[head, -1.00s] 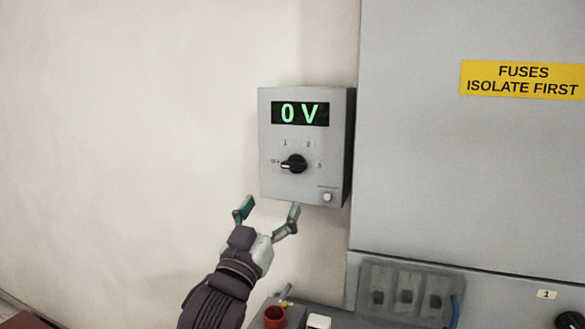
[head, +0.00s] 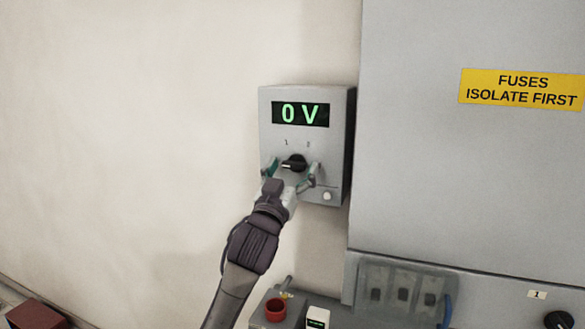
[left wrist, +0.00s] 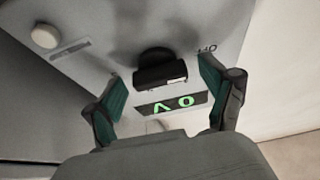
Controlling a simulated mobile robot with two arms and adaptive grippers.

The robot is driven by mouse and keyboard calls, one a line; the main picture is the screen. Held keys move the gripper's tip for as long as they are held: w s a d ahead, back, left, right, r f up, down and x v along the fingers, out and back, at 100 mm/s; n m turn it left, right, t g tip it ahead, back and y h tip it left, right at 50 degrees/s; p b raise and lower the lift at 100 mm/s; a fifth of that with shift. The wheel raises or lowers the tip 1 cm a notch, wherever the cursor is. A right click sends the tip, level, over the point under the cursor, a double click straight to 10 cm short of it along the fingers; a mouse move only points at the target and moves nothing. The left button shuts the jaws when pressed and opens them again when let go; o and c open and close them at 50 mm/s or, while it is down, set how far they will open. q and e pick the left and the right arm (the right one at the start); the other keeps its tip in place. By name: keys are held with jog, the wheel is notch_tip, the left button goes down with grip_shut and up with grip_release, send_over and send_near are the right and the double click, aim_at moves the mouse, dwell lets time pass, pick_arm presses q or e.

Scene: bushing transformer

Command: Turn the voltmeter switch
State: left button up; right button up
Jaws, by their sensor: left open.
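The voltmeter (head: 340,140) is a grey box on the wall with a green display (head: 300,114) reading 0 V. Its black rotary switch (head: 293,163) sits below the display, the pointer toward the left. My left gripper (head: 291,171) is open, with one finger at each side of the switch. In the left wrist view the switch (left wrist: 158,68) lies between and beyond the two open fingers (left wrist: 160,95), with gaps on both sides. The display (left wrist: 172,103) shows inverted there. The left finger hides the off mark in the head view. My right gripper is not in view.
A white button (head: 327,196) is on the voltmeter's lower right, near the right finger; it also shows in the wrist view (left wrist: 44,37). A grey cabinet (head: 430,180) stands at right.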

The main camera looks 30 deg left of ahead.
pick_arm(q)
jog(key=c, duration=1.2)
jog(key=shift+o, duration=0.2)
jog(key=m+h+p, duration=0.2)
jog(key=m, duration=0.2)
jog(key=m+h+p, duration=0.1)
jog(key=m, duration=0.2)
jog(key=shift+a+r+m+h+p, duration=0.1)
jog(key=shift+r+m+h+p, duration=0.05)
jog(key=shift+m+h+p, duration=0.25)
jog(key=m+h+p, duration=0.2)
jog(key=m, duration=0.2)
jog(key=shift+m+g, duration=0.3)
jog(key=shift+g, duration=0.1)
jog(key=shift+m+g+h+p, duration=0.65)
jog(key=shift+m+p, duration=0.65)
jog(key=shift+m, duration=0.5)
jog(key=o, duration=1.2)
jog(key=shift+c, duration=0.2)
